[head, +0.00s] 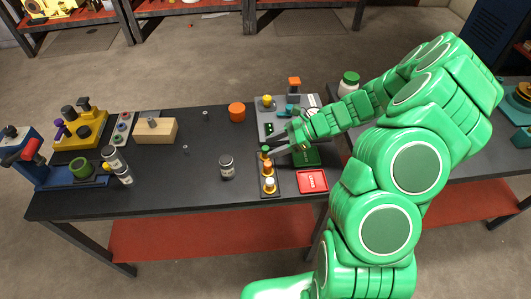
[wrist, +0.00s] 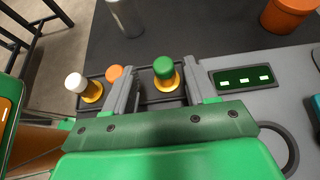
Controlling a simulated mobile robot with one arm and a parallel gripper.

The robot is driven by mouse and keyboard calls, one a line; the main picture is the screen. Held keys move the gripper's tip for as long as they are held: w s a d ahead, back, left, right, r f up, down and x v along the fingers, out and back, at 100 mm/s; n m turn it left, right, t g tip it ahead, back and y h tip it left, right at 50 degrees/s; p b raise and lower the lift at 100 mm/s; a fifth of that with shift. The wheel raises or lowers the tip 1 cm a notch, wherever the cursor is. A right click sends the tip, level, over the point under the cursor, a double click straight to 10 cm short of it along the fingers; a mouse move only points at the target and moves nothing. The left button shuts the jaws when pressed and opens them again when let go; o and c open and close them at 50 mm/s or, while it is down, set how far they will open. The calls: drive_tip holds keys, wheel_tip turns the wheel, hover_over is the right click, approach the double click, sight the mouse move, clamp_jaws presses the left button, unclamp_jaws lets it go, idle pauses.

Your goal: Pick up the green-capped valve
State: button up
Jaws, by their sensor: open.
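The green-capped valve (head: 265,151) stands upright at the far end of a dark rack (head: 259,190), in a row with an orange-capped valve (head: 267,167) and a white-capped valve (head: 270,184). In the wrist view the green cap (wrist: 164,66) with its yellow base shows between the two grey fingers of my gripper (wrist: 157,80). The fingers are apart and do not visibly touch it. The orange cap (wrist: 114,73) and white cap (wrist: 75,82) lie left of the left finger. In the head view my gripper (head: 279,149) is just right of the green cap.
A grey panel (wrist: 255,100) with a green display is close to the right finger. A metal-lidded jar (head: 226,167) stands left of the rack, an orange round container (head: 237,112) behind. A red tray (head: 313,181) lies right of the rack. The table's middle is mostly clear.

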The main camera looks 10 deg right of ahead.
sight(266, 147)
drive_tip(key=shift+x, duration=2.65)
drive_tip(key=shift+w+r, duration=0.1)
drive_tip(key=shift+w, duration=0.1)
drive_tip(key=shift+c, duration=0.3)
clamp_jaws()
drive_tip(key=shift+r, duration=0.1)
